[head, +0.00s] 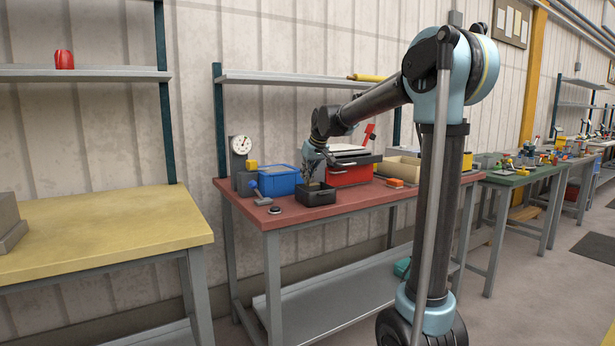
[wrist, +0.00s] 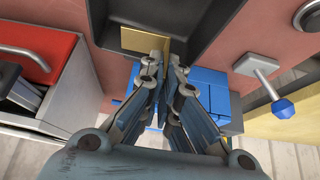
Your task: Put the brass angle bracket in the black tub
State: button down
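The black tub (head: 316,197) stands on the red bench top. In the wrist view the tub (wrist: 215,25) fills the top middle. My gripper (head: 312,180) points down at the tub from just above. In the wrist view the fingertips of my gripper (wrist: 168,58) are close together over the tub. The brass angle bracket (wrist: 134,40) shows at the fingertips, with one flange between them, so the gripper looks shut on it. The bracket is within the tub's outline in that view; whether it touches the floor is unclear. The bracket cannot be made out in the head view.
A blue bin (head: 278,181) stands left of the tub and a red toolbox (head: 350,177) to its right. A dial gauge (head: 240,146) and a blue-knobbed tool (wrist: 283,108) are nearby. A dark round puck (head: 274,210) lies near the front edge. An orange block (head: 395,183) lies further right.

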jog(key=c, duration=1.8)
grip_release()
jog(key=shift+r, duration=0.1)
jog(key=shift+r, duration=0.25)
jog(key=v, duration=1.2)
jog(key=shift+r, duration=0.25)
jog(key=s+d+f+m+g+h, duration=0.1)
jog(key=s+d+f+m, duration=0.1)
jog(key=s+d+f, duration=0.5)
jog(key=s+d+f+m+g+h, duration=0.1)
jog(key=s+d+f, duration=0.7)
jog(key=s+f, duration=0.9)
jog(key=s+d+f+m+h, duration=0.1)
jog(key=s+d+f+m, duration=0.2)
jog(key=s+d+f, duration=0.4)
jog(key=s+f, duration=0.4)
jog(key=s, duration=0.3)
jog(key=shift+d+f+m+g, duration=0.3)
jog(key=shift+f+g, duration=0.1)
jog(key=shift+w, duration=0.1)
